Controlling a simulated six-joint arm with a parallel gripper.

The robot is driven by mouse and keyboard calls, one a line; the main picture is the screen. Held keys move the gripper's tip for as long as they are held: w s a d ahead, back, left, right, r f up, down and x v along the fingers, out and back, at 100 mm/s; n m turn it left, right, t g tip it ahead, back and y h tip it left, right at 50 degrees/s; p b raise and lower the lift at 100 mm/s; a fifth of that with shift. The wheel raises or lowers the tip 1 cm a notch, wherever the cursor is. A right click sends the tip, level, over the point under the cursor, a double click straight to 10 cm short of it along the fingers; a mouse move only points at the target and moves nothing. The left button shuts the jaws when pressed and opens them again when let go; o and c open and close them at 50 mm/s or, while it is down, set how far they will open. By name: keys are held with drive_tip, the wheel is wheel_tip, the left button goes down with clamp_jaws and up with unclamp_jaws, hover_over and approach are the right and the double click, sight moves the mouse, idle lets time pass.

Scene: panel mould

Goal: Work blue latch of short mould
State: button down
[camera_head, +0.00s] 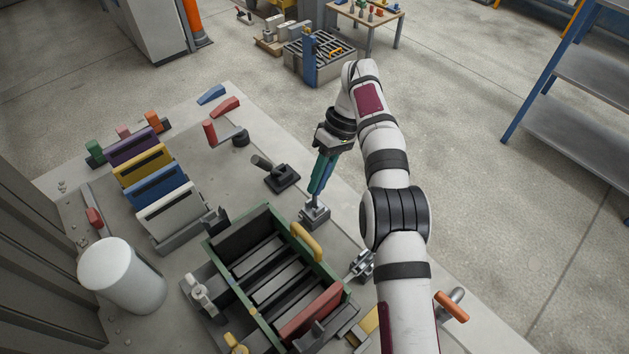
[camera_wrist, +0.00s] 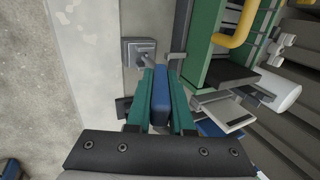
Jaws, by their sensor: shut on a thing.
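The short mould (camera_head: 228,276) is an open box with green walls and grey bars inside, on the bench in the head view. Its green side and yellow handle also show at the upper right of the wrist view (camera_wrist: 205,45). The blue latch (camera_head: 322,176) rises from a small grey base just outside the mould's far right corner and leans a little. My gripper (camera_head: 325,168) has teal fingers and is shut on the blue latch handle. In the wrist view the blue handle (camera_wrist: 160,98) lies between both fingers, with its grey base just beyond the fingertips.
A black lever (camera_head: 281,178) stands left of the latch. A white cylinder (camera_head: 122,276) and upright coloured panels (camera_head: 143,166) occupy the bench's left side.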

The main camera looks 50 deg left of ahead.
drive_tip(key=shift+w+d+g, duration=0.1)
drive_tip(key=shift+w+g, duration=0.15)
drive_tip(key=shift+g, duration=0.05)
drive_tip(key=c, duration=0.8)
unclamp_jaws()
drive_tip(key=shift+s, duration=0.1)
